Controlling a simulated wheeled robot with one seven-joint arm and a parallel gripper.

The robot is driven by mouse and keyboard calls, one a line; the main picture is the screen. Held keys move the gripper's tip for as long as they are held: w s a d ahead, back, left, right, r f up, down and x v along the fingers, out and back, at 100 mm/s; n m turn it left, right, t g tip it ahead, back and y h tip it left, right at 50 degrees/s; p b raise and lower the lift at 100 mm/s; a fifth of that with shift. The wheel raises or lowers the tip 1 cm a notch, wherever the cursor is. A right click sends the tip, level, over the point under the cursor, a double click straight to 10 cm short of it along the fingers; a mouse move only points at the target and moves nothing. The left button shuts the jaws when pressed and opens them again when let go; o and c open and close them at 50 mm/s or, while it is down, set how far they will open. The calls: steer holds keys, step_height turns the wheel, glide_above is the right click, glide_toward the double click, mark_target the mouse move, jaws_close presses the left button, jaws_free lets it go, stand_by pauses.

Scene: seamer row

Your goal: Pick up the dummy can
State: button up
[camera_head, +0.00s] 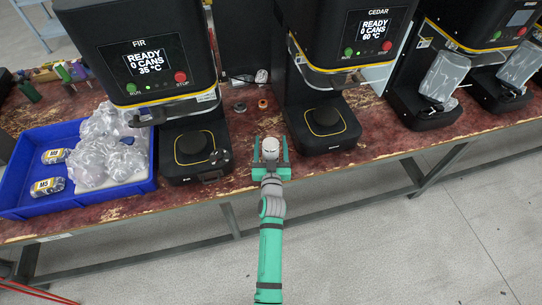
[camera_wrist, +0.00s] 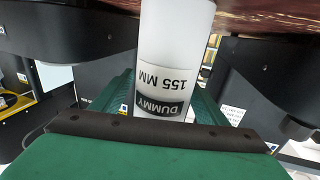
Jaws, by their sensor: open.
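The dummy can (camera_head: 270,146) is a white cylinder standing upright on the red-brown bench, between the FIR and CEDAR machines. In the wrist view the can (camera_wrist: 178,40) appears upside down, with a label reading "DUMMY 155 MM". My green gripper (camera_head: 271,158) is at the bench's front edge, with its fingers open on either side of the can. In the wrist view the fingers flank the can, and the dark palm edge lies close to its labelled end. Whether a finger touches the can cannot be told.
The FIR seamer (camera_head: 140,60) stands to the left and the CEDAR seamer (camera_head: 350,45) to the right, both showing "READY 0 CANS". A blue tray (camera_head: 75,136) with bagged items and M5-labelled packs is at far left. Small rings (camera_head: 240,107) lie behind the can.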

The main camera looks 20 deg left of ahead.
steer(key=shift+s+a, duration=0.1)
steer(key=c, duration=1.2)
steer(key=shift+c, duration=0.3)
steer(key=shift+r, duration=0.1)
